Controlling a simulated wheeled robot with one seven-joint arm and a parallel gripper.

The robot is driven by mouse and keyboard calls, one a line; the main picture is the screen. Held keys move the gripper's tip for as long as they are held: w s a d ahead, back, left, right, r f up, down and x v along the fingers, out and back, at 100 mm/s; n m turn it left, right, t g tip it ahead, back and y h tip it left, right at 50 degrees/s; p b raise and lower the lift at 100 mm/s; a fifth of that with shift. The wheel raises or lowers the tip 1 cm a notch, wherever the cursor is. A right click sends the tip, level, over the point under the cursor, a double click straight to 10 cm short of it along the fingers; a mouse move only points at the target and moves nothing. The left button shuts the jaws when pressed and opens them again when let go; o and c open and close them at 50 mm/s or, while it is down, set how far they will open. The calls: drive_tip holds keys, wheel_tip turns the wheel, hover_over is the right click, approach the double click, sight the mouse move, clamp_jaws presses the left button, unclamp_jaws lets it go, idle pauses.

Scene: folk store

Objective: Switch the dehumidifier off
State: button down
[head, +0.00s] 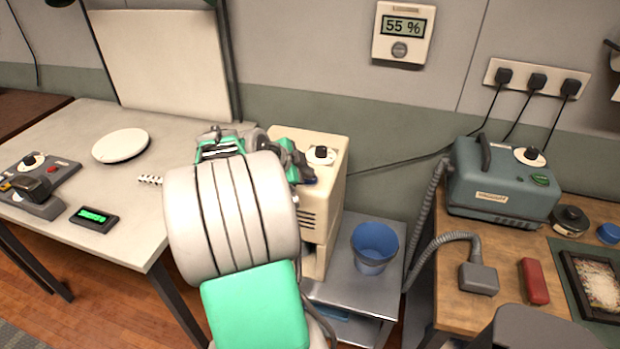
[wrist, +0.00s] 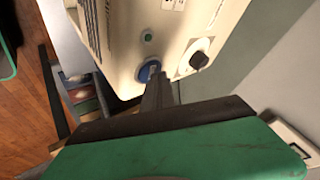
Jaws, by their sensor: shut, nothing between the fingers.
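The dehumidifier (head: 335,170) is a cream box on a metal stand, partly hidden behind my arm in the head view. A black knob on a white dial (head: 321,154) sits on its top. In the wrist view the dehumidifier (wrist: 120,25) shows a round blue button (wrist: 150,69), a small green light (wrist: 147,37) and the knob (wrist: 199,61). My gripper (wrist: 156,80) is shut and empty, its fingertips at the lower edge of the blue button. I cannot tell whether they touch it. The fingers hide part of the button.
A wall display (head: 403,32) reads 55 %. A blue bucket (head: 374,247) stands on the metal stand right of the dehumidifier. A grey-blue vacuum unit (head: 505,180) with a hose is on the right bench. A white plate (head: 121,146) lies on the left table.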

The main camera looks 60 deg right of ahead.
sight(308, 181)
drive_tip(key=shift+r, duration=0.4)
drive_tip(key=shift+r, duration=0.1)
wheel_tip(308, 181, up, 6)
drive_tip(key=shift+f+p, duration=0.1)
drive_tip(key=shift+p, duration=0.9)
drive_tip(key=shift+s, duration=0.1)
